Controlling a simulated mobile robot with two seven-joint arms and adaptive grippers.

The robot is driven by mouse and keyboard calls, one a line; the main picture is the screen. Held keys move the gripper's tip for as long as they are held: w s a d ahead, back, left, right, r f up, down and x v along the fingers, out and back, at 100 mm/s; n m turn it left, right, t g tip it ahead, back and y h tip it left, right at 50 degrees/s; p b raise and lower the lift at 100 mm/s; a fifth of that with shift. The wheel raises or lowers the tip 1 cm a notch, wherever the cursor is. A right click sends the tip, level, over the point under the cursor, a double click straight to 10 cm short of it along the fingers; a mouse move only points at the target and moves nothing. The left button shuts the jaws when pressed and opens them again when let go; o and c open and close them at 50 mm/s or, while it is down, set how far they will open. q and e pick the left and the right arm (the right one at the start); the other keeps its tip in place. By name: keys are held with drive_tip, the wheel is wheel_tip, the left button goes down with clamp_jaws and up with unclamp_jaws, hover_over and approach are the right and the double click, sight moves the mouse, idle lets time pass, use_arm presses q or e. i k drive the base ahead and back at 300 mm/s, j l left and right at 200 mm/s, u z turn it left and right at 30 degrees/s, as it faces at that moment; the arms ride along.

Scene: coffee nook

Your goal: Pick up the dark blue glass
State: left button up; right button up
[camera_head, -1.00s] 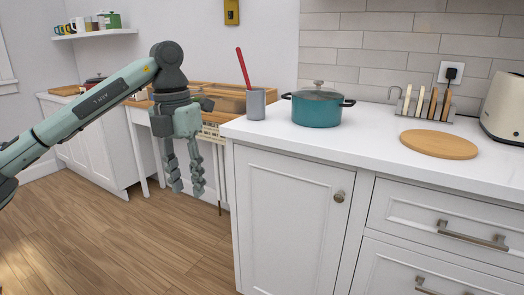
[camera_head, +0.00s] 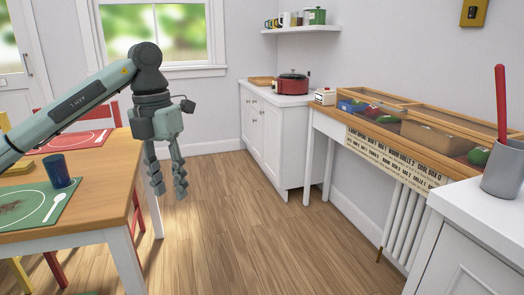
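The dark blue glass (camera_head: 57,170) stands upright on a wooden dining table (camera_head: 105,168) at the left, at the back of a green placemat (camera_head: 32,212). A white spoon (camera_head: 53,206) lies just in front of it. My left gripper (camera_head: 169,190) points down beyond the table's right edge, to the right of the glass and apart from it. Its fingers are spread with nothing between them. My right gripper is out of view.
A counter with a grey cup (camera_head: 502,168) and a display case (camera_head: 420,130) stand on the right. A red pot (camera_head: 292,83) sits further back. The floor between is clear.

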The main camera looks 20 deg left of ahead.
sight(55, 165)
drive_tip(key=i+j+u, duration=0.1)
drive_tip(key=i+u, duration=0.2)
drive_tip(key=i, duration=0.5)
drive_tip(key=i+l+u, duration=0.1)
drive_tip(key=i+u, duration=0.2)
drive_tip(key=i, duration=0.45)
drive_tip(key=i+u, duration=0.4)
drive_tip(key=i+l+u, duration=0.15)
drive_tip(key=i+u, duration=0.25)
drive_tip(key=i+l+u, duration=0.2)
drive_tip(key=u, duration=0.2)
drive_tip(key=i+l+u, duration=0.2)
drive_tip(key=u, duration=0.25)
drive_tip(key=i+l+u, duration=0.3)
drive_tip(key=u, duration=0.15)
drive_tip(key=i+l+u, duration=0.2)
drive_tip(key=l+u, duration=0.2)
drive_tip(key=i+j, duration=0.05)
